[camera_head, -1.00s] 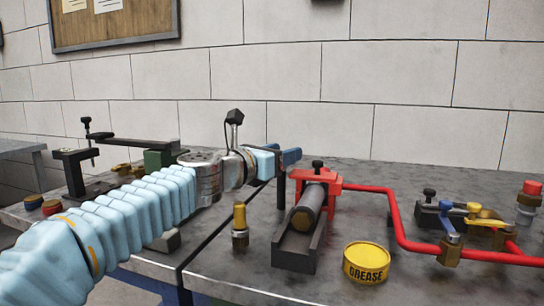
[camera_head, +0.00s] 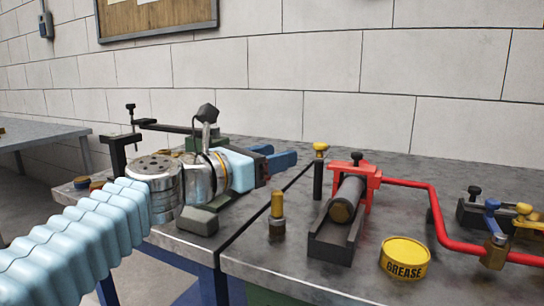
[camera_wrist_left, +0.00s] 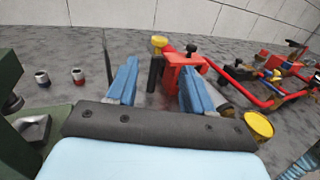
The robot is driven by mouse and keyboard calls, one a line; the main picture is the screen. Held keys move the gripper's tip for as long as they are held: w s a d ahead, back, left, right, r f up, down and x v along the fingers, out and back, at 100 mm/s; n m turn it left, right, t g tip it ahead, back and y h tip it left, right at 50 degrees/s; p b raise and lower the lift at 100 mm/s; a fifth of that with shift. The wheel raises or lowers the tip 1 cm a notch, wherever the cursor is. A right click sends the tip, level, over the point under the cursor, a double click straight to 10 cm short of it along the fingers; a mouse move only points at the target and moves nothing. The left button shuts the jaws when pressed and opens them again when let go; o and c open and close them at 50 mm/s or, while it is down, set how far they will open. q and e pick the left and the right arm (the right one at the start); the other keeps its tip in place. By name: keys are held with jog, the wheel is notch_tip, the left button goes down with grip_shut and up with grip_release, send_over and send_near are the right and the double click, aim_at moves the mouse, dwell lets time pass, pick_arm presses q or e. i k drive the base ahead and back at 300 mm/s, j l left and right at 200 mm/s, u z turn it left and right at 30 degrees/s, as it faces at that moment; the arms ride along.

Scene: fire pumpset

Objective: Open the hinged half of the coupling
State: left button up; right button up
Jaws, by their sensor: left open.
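I cannot tell for certain which part is the coupling's hinged half. A red clamp-like block (camera_head: 365,180) with a black knob (camera_head: 356,158) stands at the end of a red pipe, around or against a dark cylinder (camera_head: 346,197) lying in a grey channel (camera_head: 329,246). The red block also shows in the left wrist view (camera_wrist_left: 182,76), beyond and between my fingers. My left gripper (camera_head: 281,163) is open and empty, left of the red block and apart from it. Its two blue fingers also show in the left wrist view (camera_wrist_left: 159,84).
A yellow-topped black post (camera_head: 319,170) stands between my left gripper and the red block. A brass fitting (camera_head: 277,215) and a yellow grease tin (camera_head: 404,259) stand nearer. The red pipe (camera_head: 437,205) runs right to valves with blue and yellow levers. A dark gap splits the benches.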

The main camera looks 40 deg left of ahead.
aim_at(355, 168)
jog(key=k+j, duration=0.1)
jog(key=k, duration=0.4)
jog(key=k+j, duration=0.1)
jog(key=k, duration=0.4)
